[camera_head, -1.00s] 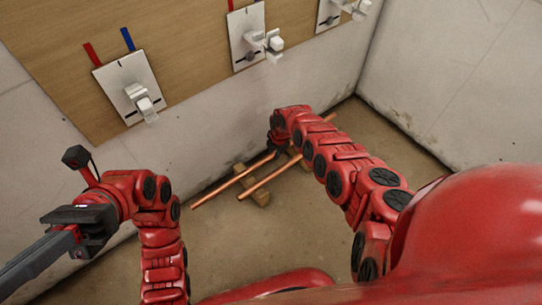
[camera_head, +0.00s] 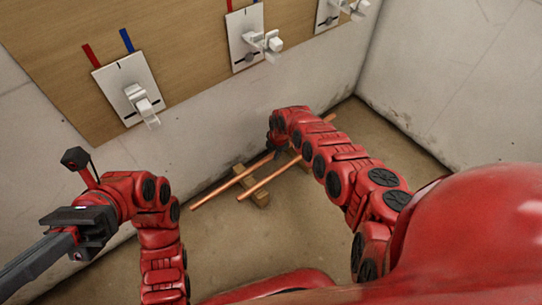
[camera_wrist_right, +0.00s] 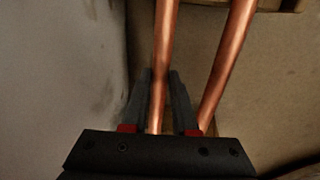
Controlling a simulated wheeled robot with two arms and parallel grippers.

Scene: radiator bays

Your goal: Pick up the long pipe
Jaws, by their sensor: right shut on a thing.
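Two copper pipes lie side by side near the foot of the wall. The one nearer the wall, the long pipe (camera_head: 230,182), runs up to my right gripper (camera_head: 280,151), and an end shows beyond the arm. The second pipe (camera_head: 265,180) lies parallel on the right, partly hidden by my arm. In the right wrist view the fingers of my right gripper (camera_wrist_right: 160,80) are on both sides of the long pipe (camera_wrist_right: 164,40), shut on it; the second pipe (camera_wrist_right: 228,60) is just right, outside them. My left gripper (camera_head: 55,245) is at the left, away from the pipes; its fingertips are unclear.
Wooden blocks (camera_head: 262,199) stand under the pipes. White valve plates (camera_head: 127,88) are on the wooden board above, with red and blue strips. The white wall (camera_head: 215,125) is close to the long pipe. The floor in front of the pipes is clear.

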